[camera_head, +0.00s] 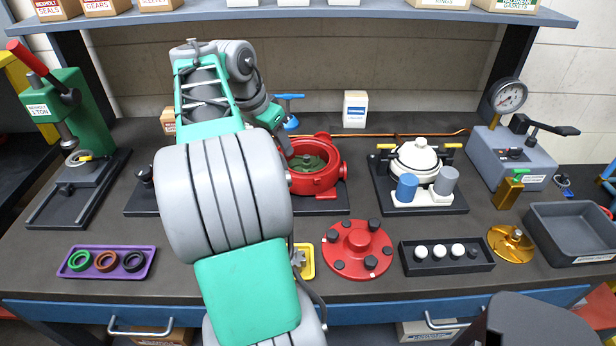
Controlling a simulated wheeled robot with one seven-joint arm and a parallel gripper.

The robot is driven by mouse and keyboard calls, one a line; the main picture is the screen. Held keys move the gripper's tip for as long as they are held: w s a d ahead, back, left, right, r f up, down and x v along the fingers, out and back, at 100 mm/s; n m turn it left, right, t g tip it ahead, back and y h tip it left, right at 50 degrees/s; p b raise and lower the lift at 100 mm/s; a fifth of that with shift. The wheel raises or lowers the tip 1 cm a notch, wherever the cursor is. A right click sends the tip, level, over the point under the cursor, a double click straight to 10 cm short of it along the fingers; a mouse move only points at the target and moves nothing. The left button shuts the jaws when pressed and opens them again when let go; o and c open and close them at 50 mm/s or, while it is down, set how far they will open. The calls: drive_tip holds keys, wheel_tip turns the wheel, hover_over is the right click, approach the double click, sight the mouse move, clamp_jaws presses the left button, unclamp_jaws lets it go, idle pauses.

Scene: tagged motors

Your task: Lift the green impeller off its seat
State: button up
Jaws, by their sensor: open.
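The green impeller (313,162) sits inside the round, open red pump housing (323,182) near the middle of the bench. Its left part is hidden behind my arm and gripper. My gripper (287,152) reaches down at the left rim of the housing, close to the impeller. It is small and partly hidden here. It is open, and I see nothing held in it. I cannot tell whether the fingers touch the impeller.
A red cover (357,248) lies in front of the housing. A white-topped motor (420,158) stands to the right, and a blue valve handle (289,108) is behind. A purple ring tray (106,262) and a grey bin (575,232) lie on the bench. A shelf (330,14) spans above.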

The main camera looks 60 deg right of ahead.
sight(305, 157)
drive_tip(key=s+d+m, duration=0.1)
drive_tip(key=s+d+f+m, duration=0.1)
drive_tip(key=s+d, duration=0.1)
drive_tip(key=shift+s+f+g, duration=0.1)
drive_tip(key=shift+f+g, duration=0.05)
drive_tip(key=shift+g, duration=0.15)
drive_tip(key=x, duration=0.3)
drive_tip(key=b+x, duration=0.1)
drive_tip(key=x, duration=0.2)
drive_tip(key=shift+s+d+f, duration=0.15)
drive_tip(key=shift+s+d, duration=0.15)
drive_tip(key=shift+d, duration=0.05)
clamp_jaws()
idle(0.6)
